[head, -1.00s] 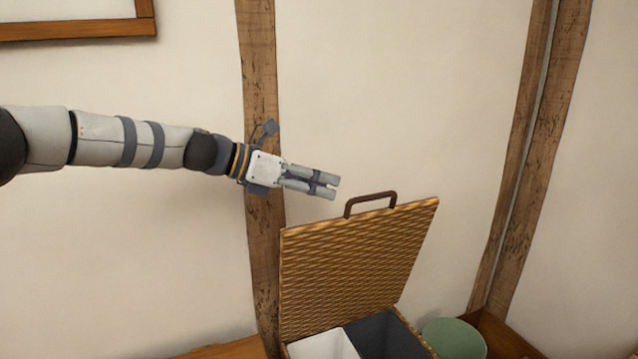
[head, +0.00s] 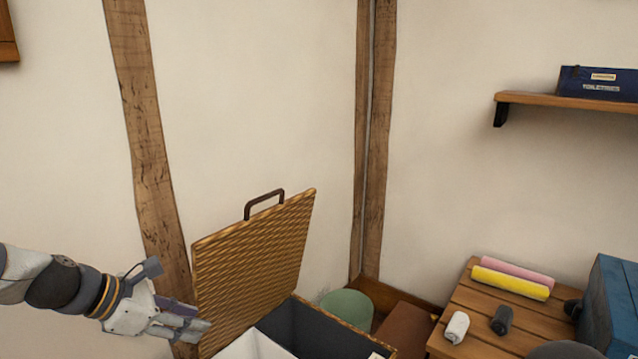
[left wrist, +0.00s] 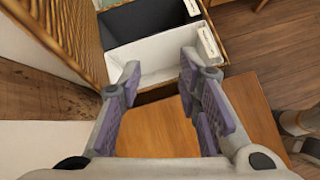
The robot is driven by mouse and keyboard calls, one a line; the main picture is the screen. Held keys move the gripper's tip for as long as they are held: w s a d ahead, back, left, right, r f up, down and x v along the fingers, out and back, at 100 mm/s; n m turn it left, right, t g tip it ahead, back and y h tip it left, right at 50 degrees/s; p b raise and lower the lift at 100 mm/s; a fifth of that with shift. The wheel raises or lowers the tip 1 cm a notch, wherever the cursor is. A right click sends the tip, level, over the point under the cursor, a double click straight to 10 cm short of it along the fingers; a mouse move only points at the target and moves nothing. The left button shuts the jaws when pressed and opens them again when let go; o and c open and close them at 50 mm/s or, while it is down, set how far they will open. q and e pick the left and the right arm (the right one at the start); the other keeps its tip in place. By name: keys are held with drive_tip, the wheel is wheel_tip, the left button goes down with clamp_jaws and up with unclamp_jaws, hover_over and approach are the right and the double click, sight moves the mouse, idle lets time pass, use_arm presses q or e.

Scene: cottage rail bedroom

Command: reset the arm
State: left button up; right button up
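My left gripper (head: 203,328) is at the lower left of the head view, beside the raised lid of a wicker hamper. In the left wrist view its two fingers (left wrist: 160,82) are apart with nothing between them. The hamper's woven lid (head: 255,265) stands open, with a brown handle on its top edge. Inside are a white compartment (head: 252,347) and a dark grey compartment (head: 310,332). The left wrist view shows the white compartment (left wrist: 155,58) just past the fingertips. My right gripper is not in view.
A green bin (head: 347,307) stands behind the hamper. A slatted wooden table (head: 470,300) at right holds pink and yellow rolls and two small rolled items. A blue case (head: 610,300) is at the right edge. A wall shelf (head: 570,101) bears a dark blue box.

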use_arm(q)
drive_tip(key=s+d+f+m+g+y+p, duration=0.1)
drive_tip(key=s+d+f+m+g+y, duration=0.1)
drive_tip(key=s+f+m, duration=0.5)
drive_tip(key=s+d+f+m+g+y+p, duration=0.1)
drive_tip(key=s+d+f+m+g, duration=0.15)
drive_tip(key=s+f, duration=0.8)
drive_tip(key=s+m, duration=0.2)
drive_tip(key=s, duration=0.3)
drive_tip(key=s+a+m+g+y+p, duration=0.1)
drive_tip(key=s+m, duration=0.1)
drive_tip(key=s, duration=0.4)
drive_tip(key=s+m+g+y, duration=0.1)
drive_tip(key=s+m, duration=0.2)
drive_tip(key=s, duration=0.3)
drive_tip(key=shift+s+a+g+p, duration=0.15)
drive_tip(key=shift+s+g+p, duration=0.05)
drive_tip(key=shift+g+p, duration=0.1)
drive_tip(key=s+a+r+m+g+y+p, duration=0.1)
drive_tip(key=s+m, duration=0.6)
drive_tip(key=s, duration=0.7)
drive_tip(key=shift+a+r+m+y, duration=0.35)
drive_tip(key=shift+a+r, duration=0.25)
drive_tip(key=shift+r, duration=0.1)
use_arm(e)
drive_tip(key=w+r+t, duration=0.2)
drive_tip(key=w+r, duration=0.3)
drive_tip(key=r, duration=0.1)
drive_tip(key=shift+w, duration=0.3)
